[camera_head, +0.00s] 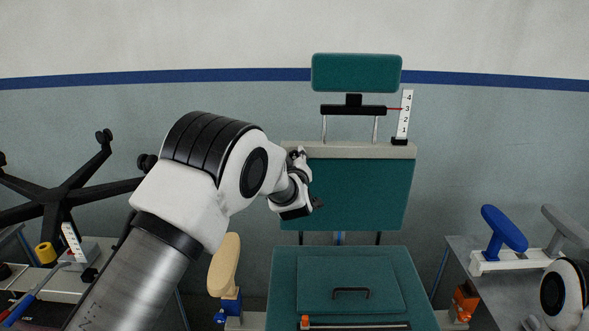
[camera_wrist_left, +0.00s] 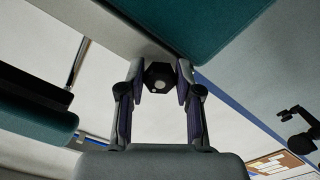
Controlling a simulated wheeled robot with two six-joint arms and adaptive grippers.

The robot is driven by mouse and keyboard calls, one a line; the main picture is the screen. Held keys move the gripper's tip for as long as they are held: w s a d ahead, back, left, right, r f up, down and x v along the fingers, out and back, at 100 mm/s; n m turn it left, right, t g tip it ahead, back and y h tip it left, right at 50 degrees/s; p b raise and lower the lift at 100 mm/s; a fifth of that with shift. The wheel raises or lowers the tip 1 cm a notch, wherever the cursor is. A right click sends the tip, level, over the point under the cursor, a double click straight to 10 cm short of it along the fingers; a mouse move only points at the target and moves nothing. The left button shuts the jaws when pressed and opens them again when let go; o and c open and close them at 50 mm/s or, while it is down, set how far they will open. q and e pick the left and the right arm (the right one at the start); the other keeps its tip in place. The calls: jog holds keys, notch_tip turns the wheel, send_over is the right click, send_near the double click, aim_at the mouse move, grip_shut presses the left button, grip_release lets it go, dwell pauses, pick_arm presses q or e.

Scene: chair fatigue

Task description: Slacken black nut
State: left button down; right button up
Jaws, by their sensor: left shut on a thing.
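In the head view my left gripper (camera_head: 297,156) is at the left end of the beige bar (camera_head: 350,150) atop the green backrest (camera_head: 372,190). The nut is hidden there behind my gripper. My right gripper is not in view.
A green headrest (camera_head: 356,73) stands on two posts above the bar. A white scale (camera_head: 405,115) numbered 1 to 4 stands at right, with a red pointer near 3. A green seat (camera_head: 350,260) is below. Benches hold a blue armrest (camera_head: 503,229) at right and tools at left.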

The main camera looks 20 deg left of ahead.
pick_arm(q)
jog(key=n+b, duration=0.9)
jog(key=shift+b, duration=0.3)
jog(key=shift+r+n+b, duration=0.2)
jog(key=shift+n+b, duration=0.9)
jog(key=shift+b, duration=0.05)
jog(key=shift+r+n, duration=0.1)
jog(key=shift+n, duration=0.2)
jog(key=shift+w, duration=0.1)
jog(key=c, duration=1.1)
grip_release()
jog(key=shift+c, duration=0.2)
jog(key=o, duration=0.4)
jog(key=shift+w+d, duration=0.1)
jog(key=shift+c, duration=0.2)
